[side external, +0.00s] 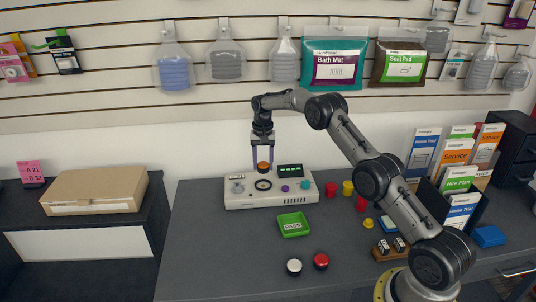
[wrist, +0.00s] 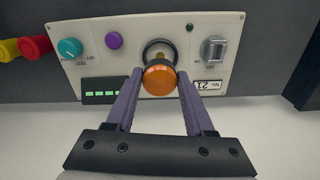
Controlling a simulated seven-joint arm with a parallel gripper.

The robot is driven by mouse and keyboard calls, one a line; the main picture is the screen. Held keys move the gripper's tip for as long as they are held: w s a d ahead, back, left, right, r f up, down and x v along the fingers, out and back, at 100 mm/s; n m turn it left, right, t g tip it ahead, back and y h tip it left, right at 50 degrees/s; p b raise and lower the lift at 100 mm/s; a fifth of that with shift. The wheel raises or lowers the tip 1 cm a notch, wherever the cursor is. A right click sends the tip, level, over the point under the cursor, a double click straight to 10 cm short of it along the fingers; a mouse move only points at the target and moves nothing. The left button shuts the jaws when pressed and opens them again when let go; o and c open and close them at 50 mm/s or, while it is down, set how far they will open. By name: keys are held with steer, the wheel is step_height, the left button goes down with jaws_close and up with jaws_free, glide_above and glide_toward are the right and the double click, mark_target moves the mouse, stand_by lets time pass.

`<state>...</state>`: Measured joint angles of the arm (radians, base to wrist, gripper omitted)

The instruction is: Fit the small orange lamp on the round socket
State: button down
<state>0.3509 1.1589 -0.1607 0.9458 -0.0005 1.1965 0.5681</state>
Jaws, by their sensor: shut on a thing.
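My gripper (side external: 263,164) is shut on the small orange lamp (side external: 263,167) and holds it above the white panel box (side external: 232,201). In the wrist view the orange lamp (wrist: 158,79) sits between the two purple fingertips (wrist: 158,88). The round socket (side external: 263,185) is a dark ring on the box top, below the lamp in the side view. In the wrist view the socket (wrist: 160,46) shows just beyond the lamp, which hides its near part. The lamp appears apart from the socket, with a gap in the side view.
The panel carries a purple button (wrist: 114,40), a teal knob (wrist: 70,48), a grey switch (wrist: 214,49) and a green display (wrist: 104,92). A green tray (side external: 293,225) lies in front of the box. Red and yellow pieces stand right of it. Card racks (side external: 458,180) stand far right.

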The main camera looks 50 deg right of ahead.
glide_above(263, 186)
steer(key=shift+d+f, duration=0.1)
steer(key=shift+f, duration=2.6)
steer(key=shift+f, duration=0.6)
steer(key=shift+c, duration=1)
jaws_free()
steer(key=shift+o, duration=1)
steer(key=shift+r, duration=3.05)
